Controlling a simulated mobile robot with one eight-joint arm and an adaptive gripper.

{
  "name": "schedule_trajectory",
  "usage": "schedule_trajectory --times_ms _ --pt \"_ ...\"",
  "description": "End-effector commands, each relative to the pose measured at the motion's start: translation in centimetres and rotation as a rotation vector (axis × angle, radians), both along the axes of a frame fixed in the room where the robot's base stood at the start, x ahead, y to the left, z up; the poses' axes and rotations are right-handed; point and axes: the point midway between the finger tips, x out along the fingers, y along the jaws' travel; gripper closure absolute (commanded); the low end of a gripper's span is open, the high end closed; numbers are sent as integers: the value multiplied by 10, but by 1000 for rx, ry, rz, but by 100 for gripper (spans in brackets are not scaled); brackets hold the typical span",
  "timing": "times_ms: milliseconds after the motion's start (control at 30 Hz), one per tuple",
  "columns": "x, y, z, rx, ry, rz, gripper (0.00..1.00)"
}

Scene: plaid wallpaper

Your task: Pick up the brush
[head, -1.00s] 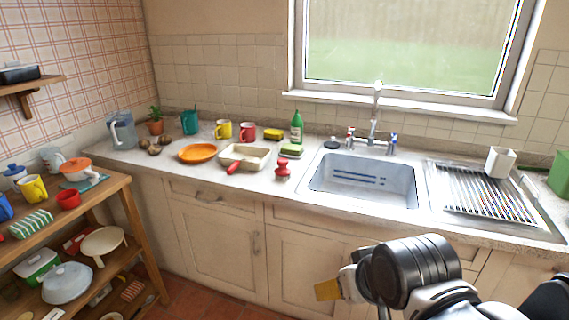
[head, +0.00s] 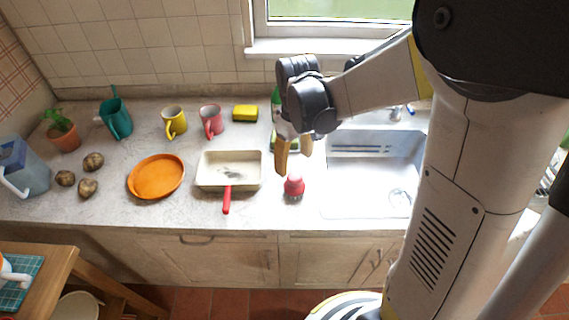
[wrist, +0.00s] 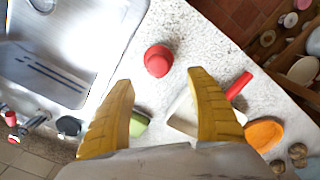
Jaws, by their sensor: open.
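The brush (head: 294,186) looks like a small red scrubbing brush with a round knob. It stands on the counter between the cream pan and the sink. In the wrist view, the brush (wrist: 158,60) lies ahead of the gap between my fingertips, clear of both. My gripper (head: 293,159) is open and empty, pointing down above the counter, just behind and above the brush in the head view. Its two yellow fingers also show in the wrist view (wrist: 162,80). The brush's underside is hidden.
The cream pan (head: 212,181) with a red handle and an orange plate (head: 157,177) lie left of the brush. The sink (head: 345,205) is right. A green bottle (head: 276,100) is partly hidden behind my gripper.

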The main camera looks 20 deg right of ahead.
Motion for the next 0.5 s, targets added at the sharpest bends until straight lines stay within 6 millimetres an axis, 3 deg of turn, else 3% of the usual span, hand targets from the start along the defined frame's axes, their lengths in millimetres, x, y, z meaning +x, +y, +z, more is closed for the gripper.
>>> schedule_trajectory --times_ms 100,367,500 --pt "1 0 -23 0 -1 -1 34" --pt "0 -1 -41 0 -2 -2 34" --pt "-2 -4 -62 0 -2 -3 34"
